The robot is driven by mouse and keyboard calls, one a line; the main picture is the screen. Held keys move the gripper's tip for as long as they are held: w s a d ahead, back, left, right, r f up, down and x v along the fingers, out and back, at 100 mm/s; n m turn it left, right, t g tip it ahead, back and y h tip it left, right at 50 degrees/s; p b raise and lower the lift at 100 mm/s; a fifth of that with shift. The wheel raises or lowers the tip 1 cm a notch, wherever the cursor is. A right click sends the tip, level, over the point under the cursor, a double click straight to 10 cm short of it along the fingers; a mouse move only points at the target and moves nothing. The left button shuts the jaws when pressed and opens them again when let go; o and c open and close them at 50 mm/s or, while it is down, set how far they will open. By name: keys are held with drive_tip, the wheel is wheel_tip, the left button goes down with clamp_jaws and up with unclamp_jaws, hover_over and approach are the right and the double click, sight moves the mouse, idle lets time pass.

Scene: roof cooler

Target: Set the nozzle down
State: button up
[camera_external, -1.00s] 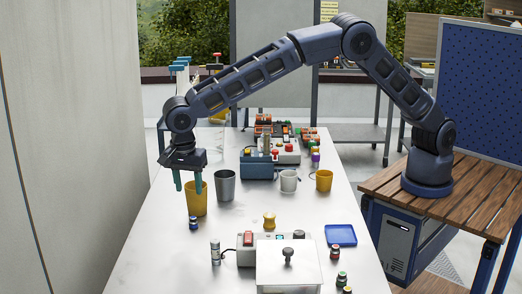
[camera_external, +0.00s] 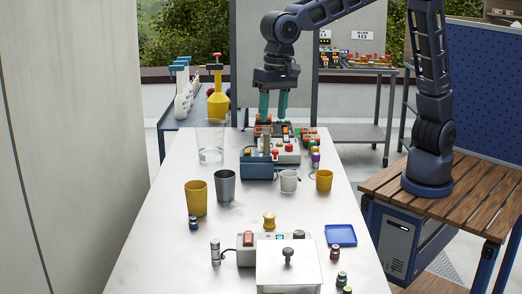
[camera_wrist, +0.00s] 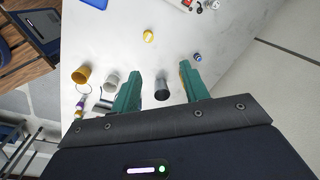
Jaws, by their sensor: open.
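No part is plainly marked as the nozzle. A small waisted yellow piece (camera_external: 269,221) stands upright on the white table and may be it; it also shows in the wrist view (camera_wrist: 148,36). My gripper (camera_external: 273,113) is at the far end of the table, above or near the orange-and-grey control boxes. Its two green fingers are apart with nothing held between them. In the wrist view my gripper (camera_wrist: 160,72) looks back over the table, with the grey cup (camera_wrist: 161,88) showing beyond the gap.
A large yellow cup (camera_external: 196,198), grey cup (camera_external: 224,186), white cup (camera_external: 289,181) and smaller yellow cup (camera_external: 324,181) stand mid-table. A clear beaker (camera_external: 210,146) is at far left. A blue tray (camera_external: 340,235) and lidded white box (camera_external: 289,266) are nearer. The left table strip is clear.

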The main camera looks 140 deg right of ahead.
drive_tip(key=s+a+r+n+t, duration=0.1)
drive_tip(key=s+a+r+n, duration=0.2)
drive_tip(key=s, duration=0.4)
drive_tip(key=s+a+r+n, duration=0.1)
drive_tip(key=s+a+n, duration=0.2)
drive_tip(key=s+a, duration=0.25)
drive_tip(key=s+a+r+n+t, duration=0.1)
drive_tip(key=s+a+r+n, duration=0.2)
drive_tip(key=s, duration=0.4)
drive_tip(key=s+a+f+n, duration=0.2)
drive_tip(key=s+n, duration=0.1)
drive_tip(key=s, duration=0.3)
drive_tip(key=s+a+f+n+t, duration=0.1)
drive_tip(key=s+a+f+n, duration=0.1)
drive_tip(key=s, duration=0.5)
drive_tip(key=s+a+f+n, duration=0.3)
drive_tip(key=s+n, duration=0.2)
drive_tip(key=s, duration=0.1)
drive_tip(key=shift+s+a, duration=0.2)
drive_tip(key=shift+s, duration=0.1)
drive_tip(key=shift+o, duration=0.4)
